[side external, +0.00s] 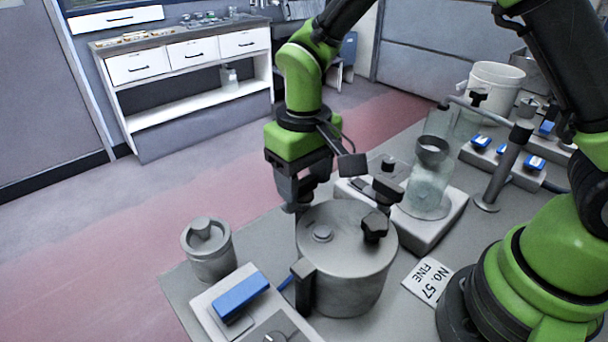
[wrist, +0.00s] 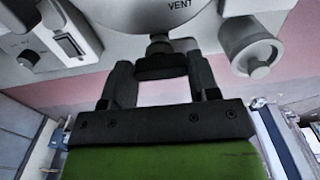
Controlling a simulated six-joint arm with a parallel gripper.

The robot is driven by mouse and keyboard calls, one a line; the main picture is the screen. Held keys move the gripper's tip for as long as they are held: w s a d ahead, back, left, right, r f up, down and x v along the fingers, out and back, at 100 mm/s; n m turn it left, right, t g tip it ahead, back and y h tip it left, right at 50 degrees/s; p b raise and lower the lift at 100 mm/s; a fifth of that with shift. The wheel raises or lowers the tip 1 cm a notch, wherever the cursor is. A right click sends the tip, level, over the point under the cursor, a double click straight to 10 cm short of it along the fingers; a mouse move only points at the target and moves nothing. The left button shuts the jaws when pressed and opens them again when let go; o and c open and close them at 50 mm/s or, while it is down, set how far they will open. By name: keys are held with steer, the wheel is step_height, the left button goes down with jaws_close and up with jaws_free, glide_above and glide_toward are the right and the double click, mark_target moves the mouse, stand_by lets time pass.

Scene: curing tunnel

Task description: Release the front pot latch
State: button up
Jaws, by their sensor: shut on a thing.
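The pot (side external: 345,270) is a grey metal vessel with a flat lid, a black star knob (side external: 375,227) and a black handle (side external: 303,288). In the wrist view its curved edge (wrist: 150,14) shows at the top, with the word VENT. A dark latch piece (wrist: 163,68) on a short stem sticks out from the pot's side there. My gripper (wrist: 163,75) has a finger on each side of this piece and is shut on it. In the side view my gripper (side external: 296,207) points down at the pot's far left rim. The latch is hidden there.
A lidded grey canister (side external: 209,252) stands left of the pot, near the table edge. A white box with a blue switch (side external: 240,297) is in front. A glass jar (side external: 428,185) on a pale base and a "No. 57 FINE" card (side external: 428,279) are close on the right.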

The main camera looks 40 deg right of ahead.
mark_target(304, 180)
stand_by(0.3)
steer(key=o, duration=0.9)
step_height(304, 180, up, 10)
steer(key=s+d+r+m+t, duration=0.1)
steer(key=s+d+r+t, duration=0.1)
steer(key=s, duration=0.3)
steer(key=s+d+r+m+t+y, duration=0.1)
steer(key=s+d+r+t, duration=0.1)
steer(key=s, duration=0.4)
steer(key=s+d+r+m+t+y, duration=0.1)
steer(key=s+d+r+t, duration=0.2)
steer(key=s, duration=0.2)
steer(key=shift+s+d+r+m, duration=0.15)
steer(key=shift+s+r+m, duration=0.15)
steer(key=shift+m, duration=0.1)
